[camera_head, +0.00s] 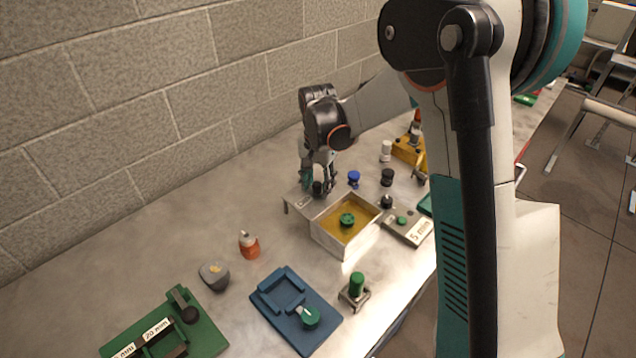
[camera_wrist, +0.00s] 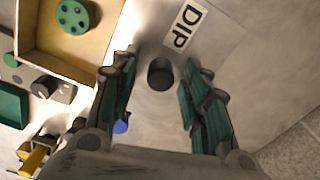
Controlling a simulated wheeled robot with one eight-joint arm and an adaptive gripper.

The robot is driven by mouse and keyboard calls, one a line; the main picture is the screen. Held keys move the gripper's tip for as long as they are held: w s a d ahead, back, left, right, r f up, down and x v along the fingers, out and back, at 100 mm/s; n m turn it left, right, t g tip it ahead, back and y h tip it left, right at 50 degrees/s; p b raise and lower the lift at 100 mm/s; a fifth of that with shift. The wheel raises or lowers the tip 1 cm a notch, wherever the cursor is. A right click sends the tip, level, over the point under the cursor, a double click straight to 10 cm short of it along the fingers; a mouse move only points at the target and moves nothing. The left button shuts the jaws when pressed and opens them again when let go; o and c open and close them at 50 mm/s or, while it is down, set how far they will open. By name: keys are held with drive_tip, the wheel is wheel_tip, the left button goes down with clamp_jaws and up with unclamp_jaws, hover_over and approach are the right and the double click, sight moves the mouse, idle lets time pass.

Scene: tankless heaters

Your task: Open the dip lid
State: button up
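The dip lid (camera_head: 294,204) is a flat grey metal plate at the back left of an open metal box (camera_head: 318,236) holding yellow liquid. It carries a DIP label (camera_wrist: 185,26) and a short dark round knob (camera_wrist: 160,74). My gripper (camera_head: 319,183) is above the lid, pointing down. In the wrist view my gripper (camera_wrist: 160,62) is open, with one finger on each side of the knob and visible gaps between. The box's interior is uncovered, and a green round part (camera_head: 347,219) sits in it.
Blue (camera_head: 353,179), black (camera_head: 387,177) and white (camera_head: 386,151) small parts stand right of the gripper. A 5 mm plate (camera_head: 408,228) lies right of the box. An orange-red bottle (camera_head: 249,246) and blue tray (camera_head: 282,317) are in front. A block wall runs behind.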

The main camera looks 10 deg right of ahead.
sight(318, 183)
wheel_tip(318, 183, up, 12)
idle(0.6)
drive_tip(key=s+d+r+n+t+b, duration=0.1)
drive_tip(key=s+d+r+n+t, duration=0.15)
drive_tip(key=s, duration=0.45)
drive_tip(key=s+d+r+n+t, duration=0.1)
drive_tip(key=s+r, duration=0.3)
drive_tip(key=s, duration=0.2)
drive_tip(key=s+d+f+n+t, duration=0.1)
drive_tip(key=s+f+n+t, duration=0.1)
drive_tip(key=s, duration=0.5)
drive_tip(key=s+d+f+n+t+b, duration=0.1)
drive_tip(key=s+d+f+n, duration=0.1)
drive_tip(key=s, duration=0.5)
drive_tip(key=shift+s+n+t, duration=0.15)
drive_tip(key=shift+n+t, duration=0.2)
